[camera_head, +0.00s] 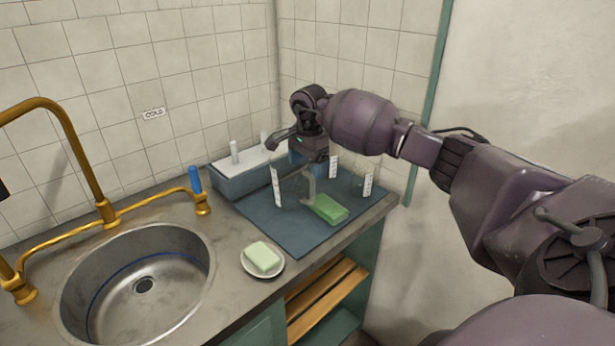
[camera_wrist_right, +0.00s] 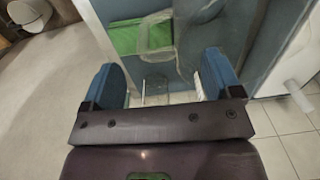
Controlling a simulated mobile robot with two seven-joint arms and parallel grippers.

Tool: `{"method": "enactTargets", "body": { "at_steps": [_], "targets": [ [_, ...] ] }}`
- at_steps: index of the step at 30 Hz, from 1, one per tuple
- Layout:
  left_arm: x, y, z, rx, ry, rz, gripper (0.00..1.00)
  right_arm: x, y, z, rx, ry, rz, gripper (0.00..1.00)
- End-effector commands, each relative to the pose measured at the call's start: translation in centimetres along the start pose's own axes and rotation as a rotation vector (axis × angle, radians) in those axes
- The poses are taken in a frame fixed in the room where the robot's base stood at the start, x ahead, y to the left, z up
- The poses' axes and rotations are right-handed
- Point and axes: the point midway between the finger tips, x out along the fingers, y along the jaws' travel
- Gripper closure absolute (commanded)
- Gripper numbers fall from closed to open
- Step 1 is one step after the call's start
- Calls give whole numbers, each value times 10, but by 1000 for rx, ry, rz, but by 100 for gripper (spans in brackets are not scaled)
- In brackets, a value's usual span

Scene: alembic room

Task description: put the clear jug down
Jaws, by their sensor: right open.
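The clear jug (camera_head: 309,186) stands on the blue-grey mat (camera_head: 262,222) in the corner of the counter. It is see-through, so its outline is hard to make out; a pale handle-like strip shows below my right gripper (camera_head: 309,163). In the right wrist view my right gripper (camera_wrist_right: 161,78) is open, with its two blue fingers apart. The clear jug's pale curved part (camera_wrist_right: 154,42) shows just beyond the fingers, in front of something green. Whether the fingers touch the jug I cannot tell. My left gripper is not in view.
A green sponge (camera_head: 330,208) lies on the mat by the jug. White marked strips (camera_head: 277,186) stand around there. A soap dish (camera_head: 279,270) and the sink (camera_head: 90,315) are nearer; a tiled wall is close behind.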

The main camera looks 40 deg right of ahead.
Motion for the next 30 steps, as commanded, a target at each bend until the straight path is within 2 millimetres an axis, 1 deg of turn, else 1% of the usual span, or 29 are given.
{"method": "enactTargets", "body": {
  "at_steps": [1, 6, 12, 18, 30],
  "targets": [
    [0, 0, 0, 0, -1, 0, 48, -12, 0, -1, 0, 2, -2, 16],
    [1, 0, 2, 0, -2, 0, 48, -42, 0, -1, 1, 2, -2, 16],
    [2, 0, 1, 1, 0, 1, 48, -63, 0, 0, 1, 1, 0, 16],
    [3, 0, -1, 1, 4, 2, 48, -69, 0, 0, 1, -1, 1, 16],
    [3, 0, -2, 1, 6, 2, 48, -69, 0, 0, 1, -1, 1, 16]
  ]
}}
